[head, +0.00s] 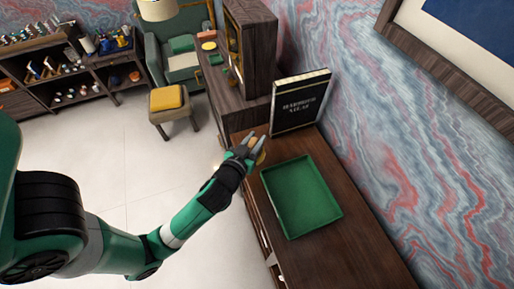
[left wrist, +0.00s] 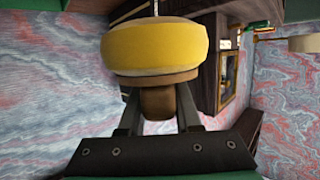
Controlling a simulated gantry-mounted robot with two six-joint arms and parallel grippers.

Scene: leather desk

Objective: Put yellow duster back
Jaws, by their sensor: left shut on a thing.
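In the head view only a small part of the duster (head: 261,158) shows beside the fingers. My right gripper is not in view.
An empty green tray (head: 303,232) lies on the desk just right of the gripper. A stool with a yellow cushion (head: 167,98) and a shelf of small items (head: 60,75) stand farther back.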

